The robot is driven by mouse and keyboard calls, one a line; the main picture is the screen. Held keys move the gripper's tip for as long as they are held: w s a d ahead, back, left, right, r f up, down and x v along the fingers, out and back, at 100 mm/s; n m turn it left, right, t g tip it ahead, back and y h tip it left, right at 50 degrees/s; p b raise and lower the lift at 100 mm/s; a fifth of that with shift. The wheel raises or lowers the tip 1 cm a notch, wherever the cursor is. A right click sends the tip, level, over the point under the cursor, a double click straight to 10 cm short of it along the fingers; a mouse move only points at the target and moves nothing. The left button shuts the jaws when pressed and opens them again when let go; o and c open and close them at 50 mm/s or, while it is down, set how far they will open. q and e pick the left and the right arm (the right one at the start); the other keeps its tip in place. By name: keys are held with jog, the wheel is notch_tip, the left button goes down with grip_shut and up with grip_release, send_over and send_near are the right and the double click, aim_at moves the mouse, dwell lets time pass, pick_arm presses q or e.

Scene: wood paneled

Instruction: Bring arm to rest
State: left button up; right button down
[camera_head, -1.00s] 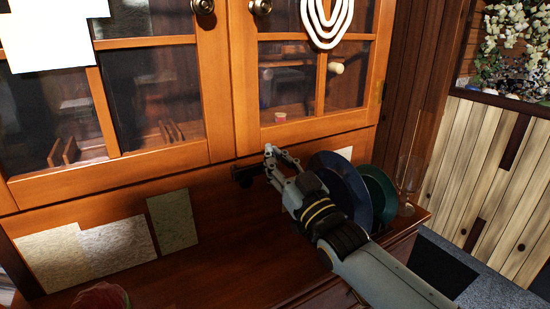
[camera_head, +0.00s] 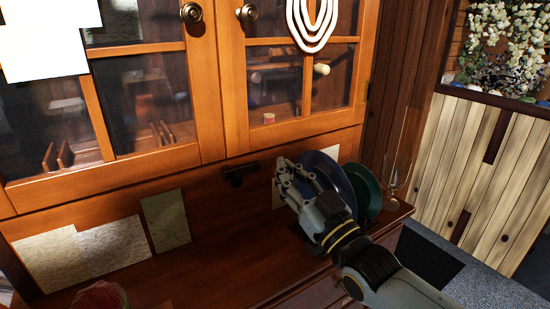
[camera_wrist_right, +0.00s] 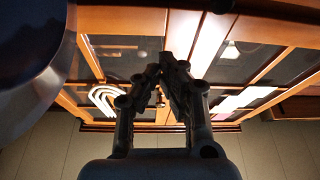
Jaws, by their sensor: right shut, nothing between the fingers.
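My right gripper (camera_head: 281,173) is in front of the cabinet, above the wooden counter (camera_head: 215,255). Its arm comes in from the lower right. The gripper is shut and empty, and its fingertips also meet in the right wrist view (camera_wrist_right: 160,65). It partly covers a dark blue plate (camera_head: 344,186) standing upright behind it. My left gripper is in neither view.
A green plate (camera_head: 370,193) stands beside the blue one, with a glass lamp (camera_head: 396,175) to its right. A dark handle or latch (camera_head: 238,172) is below the cabinet doors (camera_head: 215,80). A reddish object (camera_head: 100,296) is at the counter's front left. The middle of the counter is clear.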

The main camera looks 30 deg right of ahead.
jog(key=s+f+g+h, duration=0.2)
jog(key=s+f+g, duration=0.6)
jog(key=g, duration=0.1)
jog(key=s+f+m+g, duration=0.15)
jog(key=s+g, duration=0.75)
jog(key=s, duration=0.9)
notch_tip(320, 180, down, 28)
jog(key=s+d+g+b, duration=0.2)
jog(key=s+d+f+b, duration=0.1)
jog(key=s+f, duration=1.6)
jog(key=s, duration=0.1)
jog(key=shift+d+f+g, duration=0.25)
jog(key=shift+f+g, duration=0.1)
jog(key=shift+g, duration=0.05)
